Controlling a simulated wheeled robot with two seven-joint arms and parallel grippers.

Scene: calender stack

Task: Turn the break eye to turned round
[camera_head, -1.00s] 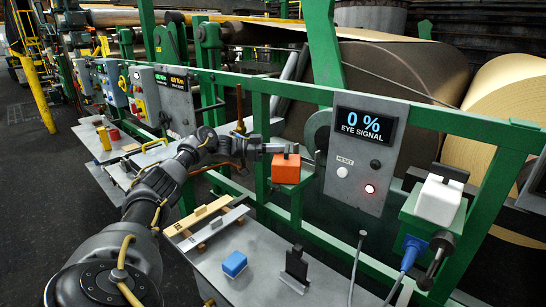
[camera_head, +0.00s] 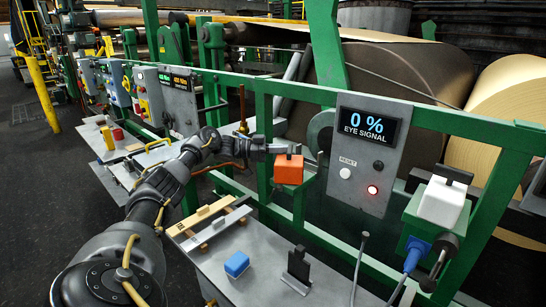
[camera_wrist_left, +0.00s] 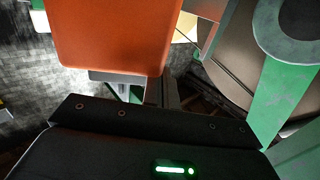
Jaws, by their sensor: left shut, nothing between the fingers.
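An orange box (camera_head: 289,170), which looks like the break eye, sits on the green frame left of the eye signal panel (camera_head: 367,150). The panel display reads 0 %, and a red lamp glows below it. My left gripper (camera_head: 290,151) is shut at the top of the orange box, with nothing seen held. In the left wrist view the orange box (camera_wrist_left: 118,35) fills the upper middle, just beyond the dark gripper body. The fingertips are mostly hidden there, so I cannot tell whether they touch the box. My right gripper is not in view.
A white box (camera_head: 442,203) stands on a green bracket at the right, with a blue plug (camera_head: 416,253) below. The grey bench (camera_head: 210,270) holds a blue block (camera_head: 236,264), a black stand (camera_head: 298,267) and wooden strips (camera_head: 201,215). Large rolls stand behind the green rails.

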